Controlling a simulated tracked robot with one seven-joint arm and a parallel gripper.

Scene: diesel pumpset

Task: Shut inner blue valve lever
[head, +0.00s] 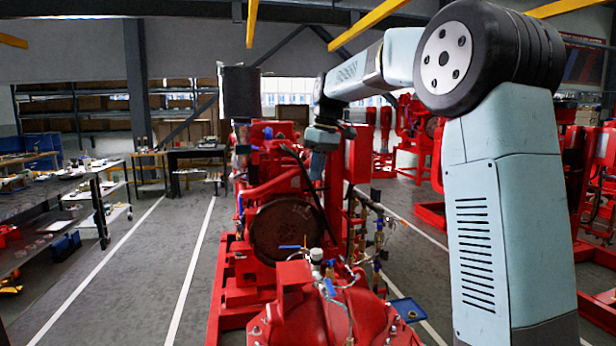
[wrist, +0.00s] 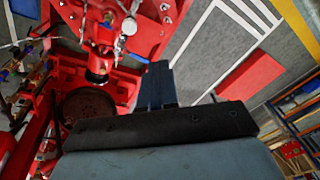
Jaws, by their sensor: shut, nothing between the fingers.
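The red diesel pumpset (head: 315,310) stands in front of me. A blue valve lever (head: 290,247) lies roughly level near the flywheel in the head view. A second blue lever (head: 329,287) sits closer to me, tilted, beside a gauge and thin pipes. I cannot tell for sure which one is the inner lever. My gripper (head: 317,166) hangs above and behind both levers, apart from them, pointing down. In the wrist view my gripper (wrist: 158,85) has its fingers together and holds nothing.
A dark flywheel (head: 286,232) and upright pipes with brass fittings (head: 379,240) stand around the levers. A blue tray (head: 408,310) lies on the right. A workbench (head: 90,185) is at the left, with clear floor between it and the pumpset.

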